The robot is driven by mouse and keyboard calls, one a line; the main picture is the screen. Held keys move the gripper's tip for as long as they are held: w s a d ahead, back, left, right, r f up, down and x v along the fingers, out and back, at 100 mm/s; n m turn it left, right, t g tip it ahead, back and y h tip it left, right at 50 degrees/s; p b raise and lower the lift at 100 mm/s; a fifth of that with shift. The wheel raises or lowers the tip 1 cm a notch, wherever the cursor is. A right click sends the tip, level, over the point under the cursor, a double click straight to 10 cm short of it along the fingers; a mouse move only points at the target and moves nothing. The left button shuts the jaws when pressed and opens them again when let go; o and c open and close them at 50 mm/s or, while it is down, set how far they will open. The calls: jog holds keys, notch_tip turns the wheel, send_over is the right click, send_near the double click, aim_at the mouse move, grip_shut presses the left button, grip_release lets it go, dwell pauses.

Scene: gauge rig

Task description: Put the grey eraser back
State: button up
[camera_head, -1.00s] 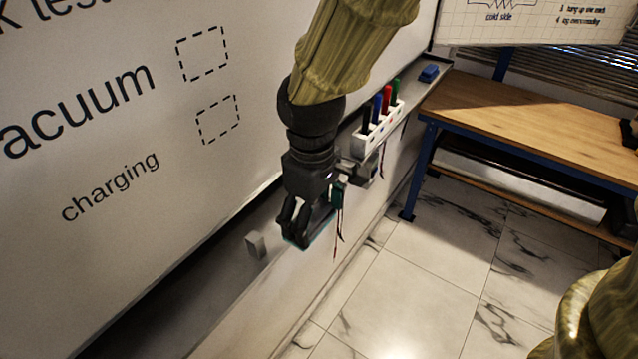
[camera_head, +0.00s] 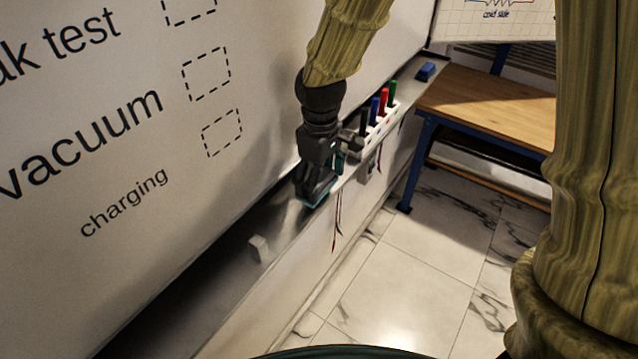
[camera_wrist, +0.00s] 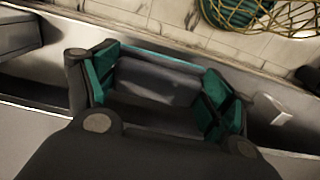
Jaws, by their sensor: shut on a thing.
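My gripper (camera_head: 316,190) is over the ledge (camera_head: 215,315) that runs along the bottom of the whiteboard, on the near side of the marker holder. In the wrist view its two green-padded fingers (camera_wrist: 160,92) are closed on a dark grey block, the grey eraser (camera_wrist: 160,82), which spans the space between the pads. In the head view the fingers hide most of the eraser. I cannot tell whether it touches the ledge.
A white holder (camera_head: 378,134) with several upright markers stands on the ledge beyond my gripper. A blue eraser (camera_head: 426,71) lies farther along. A small pale block (camera_head: 258,248) sits on the nearer ledge, otherwise bare there. A wooden bench (camera_head: 490,110) stands at the right.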

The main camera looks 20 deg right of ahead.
notch_tip(320, 180, down, 2)
jog(key=shift+w+f+p, duration=0.15)
jog(key=shift+f+p, duration=0.1)
jog(key=shift+p, duration=0.25)
jog(key=shift+s+f, duration=0.15)
jog(key=shift+s, duration=0.05)
jog(key=o, duration=0.9)
jog(key=shift+w, duration=0.1)
jog(key=shift+r+b, duration=1.5)
jog(key=shift+r, duration=4.45)
